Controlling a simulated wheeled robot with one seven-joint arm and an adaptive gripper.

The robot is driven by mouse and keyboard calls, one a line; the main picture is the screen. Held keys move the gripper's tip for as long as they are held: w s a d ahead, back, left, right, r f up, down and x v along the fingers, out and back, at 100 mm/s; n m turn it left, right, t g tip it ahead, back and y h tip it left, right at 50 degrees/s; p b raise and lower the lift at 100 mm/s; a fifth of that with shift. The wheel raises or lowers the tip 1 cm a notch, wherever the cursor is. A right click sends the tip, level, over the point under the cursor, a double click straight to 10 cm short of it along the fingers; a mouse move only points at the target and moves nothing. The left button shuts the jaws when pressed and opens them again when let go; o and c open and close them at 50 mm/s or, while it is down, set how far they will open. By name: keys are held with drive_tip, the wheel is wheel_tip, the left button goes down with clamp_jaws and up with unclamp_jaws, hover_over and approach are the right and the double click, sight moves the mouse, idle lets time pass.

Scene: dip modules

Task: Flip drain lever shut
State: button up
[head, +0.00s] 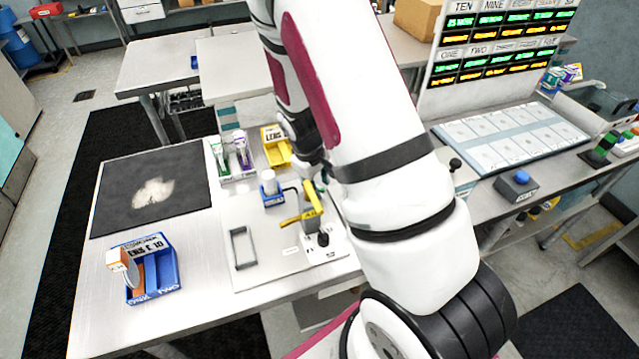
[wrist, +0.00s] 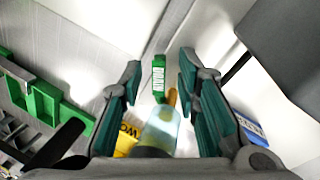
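My gripper (wrist: 159,68) is open in the wrist view, its two teal-padded fingers apart. A green lever-like piece (wrist: 158,78) with white lettering shows between the fingertips; I cannot tell whether a finger touches it. A pale translucent cylinder (wrist: 160,130) and an orange stick lie below it in that view. In the head view a fixture plate (head: 262,262) carries a yellow lever (head: 292,219) and another yellow piece (head: 313,192). I cannot tell for sure which is the drain lever. My arm hides much of the gripper there.
A blue bin (head: 152,280) and a dark mat (head: 110,200) are on the left of the table. A yellow bin (head: 276,150) and a rack of small bottles (head: 238,170) stand behind the fixture. A sign board (head: 500,50) stands on the right bench.

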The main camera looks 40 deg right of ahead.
drive_tip(key=shift+f, duration=0.15)
clamp_jaws()
drive_tip(key=shift+s+a+m, duration=0.1)
drive_tip(key=shift+a+m, duration=0.25)
drive_tip(key=shift+m, duration=0.45)
unclamp_jaws()
